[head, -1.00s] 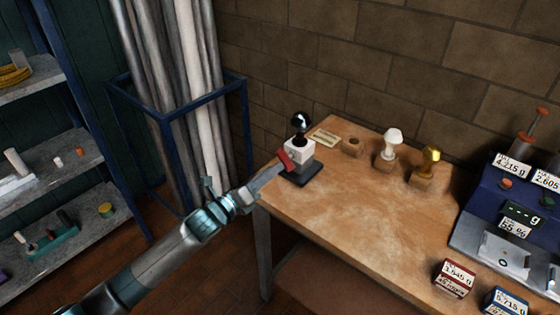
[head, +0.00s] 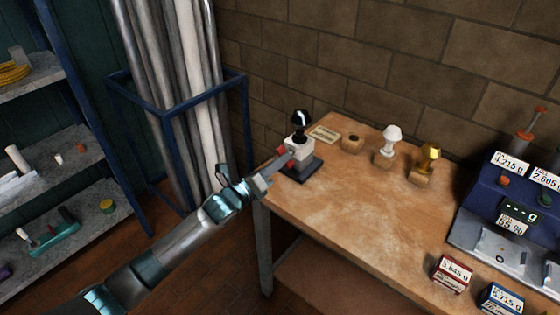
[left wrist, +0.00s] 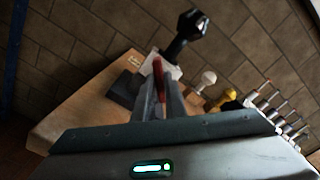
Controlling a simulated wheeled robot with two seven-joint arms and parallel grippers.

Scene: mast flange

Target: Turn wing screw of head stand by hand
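The head stand has a dark base (head: 301,172), a pale block (head: 299,151) and a glossy black head (head: 301,119) on top. It stands at the left back corner of the wooden table. Its red wing screw (head: 281,152) is on the block's left side, mostly covered by my fingers in the head view. My left gripper (head: 278,160) reaches it from the left. In the left wrist view the red wing (left wrist: 158,75) lies between my two fingers, which look closed on it. The black head (left wrist: 187,32) leans in that tilted view. My right gripper is not in view.
Right of the stand are a small tag plate (head: 324,134), an empty wooden holder (head: 352,141), a white head (head: 391,137) and a gold head (head: 429,157) on wooden blocks. A blue scale unit (head: 512,200) stands at the right. The table's middle is clear.

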